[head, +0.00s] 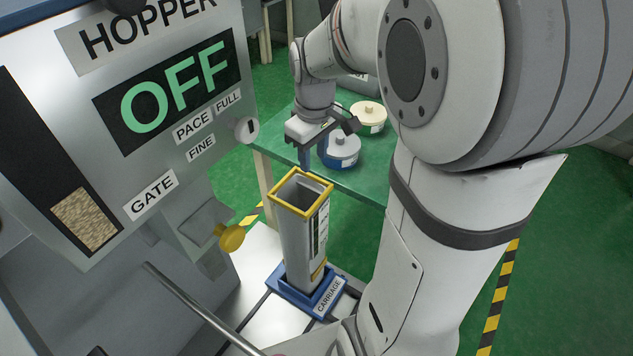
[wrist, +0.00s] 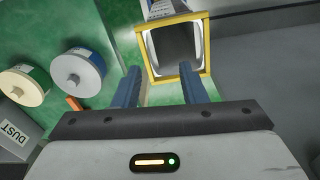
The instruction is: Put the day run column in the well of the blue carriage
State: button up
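A tall grey column (head: 302,238) with a yellow rim and an open top stands upright in the blue carriage (head: 290,294) in the head view. Its lower end is inside the carriage, and its label is too small to read. In the wrist view the column's yellow rim (wrist: 177,78) shows its open mouth, which looks empty. My gripper (head: 306,160) is just behind and above the rim in the head view. Its two blue fingers (wrist: 158,84) are apart with nothing held between them, and the right finger overlaps the rim in the wrist view.
A green table (head: 360,184) behind carries a blue-and-white round container (head: 340,150) and a cream-lidded one (head: 369,114). A DUST bin (wrist: 15,135) shows at lower left in the wrist view.

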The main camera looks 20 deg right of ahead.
jog(key=s+a+m+t, duration=0.1)
jog(key=s+m, duration=0.2)
jog(key=s, duration=0.3)
jog(key=s+a+r+m+t, duration=0.1)
jog(key=s+a+m, duration=0.1)
jog(key=s, duration=0.5)
jog(key=shift+a+r+m, duration=0.15)
jog(key=shift+a+m, duration=0.15)
jog(key=shift+m, duration=0.1)
jog(key=shift+s+r, duration=0.1)
